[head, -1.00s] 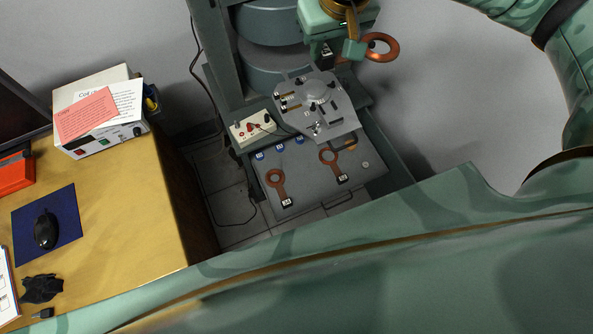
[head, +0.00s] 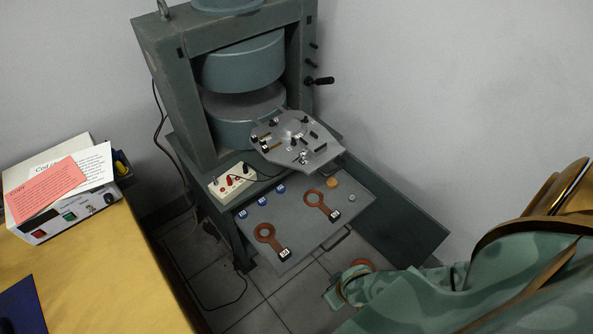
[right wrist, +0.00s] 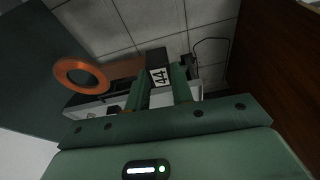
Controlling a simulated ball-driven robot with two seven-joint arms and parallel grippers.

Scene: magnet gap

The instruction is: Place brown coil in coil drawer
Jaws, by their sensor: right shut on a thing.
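My right gripper (right wrist: 160,80) is shut on the end of a brown coil, with its label reading 44 between the fingers. The coil's copper ring (right wrist: 80,76) sticks out to the left in the right wrist view. In the head view only part of this ring (head: 361,264) shows beside my right arm, right of and below the drawer front; the fingers are hard to make out there. The coil drawer (head: 291,222) is pulled out, with two brown coils lying in it, one left (head: 266,233) and one right (head: 317,198). My left gripper is not in view.
Several blue round pieces (head: 262,201) and small discs (head: 333,182) lie in the drawer. A grey plate with fittings (head: 297,140) overhangs its back edge. The magnet frame (head: 186,98) stands behind. A red-and-white terminal box (head: 232,183) is left, a wooden desk (head: 120,270) farther left.

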